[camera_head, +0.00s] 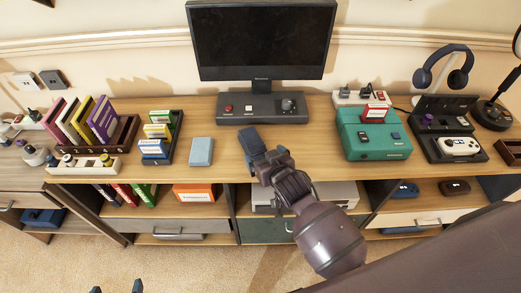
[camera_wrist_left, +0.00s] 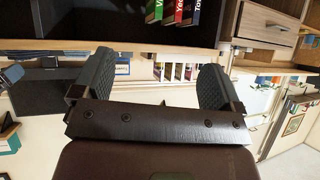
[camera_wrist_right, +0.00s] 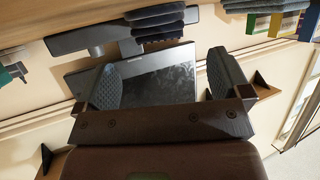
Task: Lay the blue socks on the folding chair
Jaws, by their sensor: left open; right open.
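A dark blue folded item (camera_head: 250,139), which looks like the blue socks, lies on the desk below the monitor. It shows as a dark layered bundle (camera_wrist_right: 156,22) in the right wrist view, beyond the fingers. My right gripper (camera_head: 268,164) is open and empty, just in front of the bundle in the head view; I cannot tell whether they touch. My left gripper (camera_head: 117,287) is open and empty, low over the floor side, with only its fingertips showing in the head view. Its fingers frame nothing held in the left wrist view (camera_wrist_left: 155,85). I see no folding chair.
The monitor (camera_head: 262,40) stands behind the bundle. A light blue flat item (camera_head: 201,151) lies to its left, with small coloured boxes (camera_head: 158,136) beyond. A green case (camera_head: 375,136) and a controller stand (camera_head: 446,130) are to the right. Shelves are below the desk (camera_head: 225,170).

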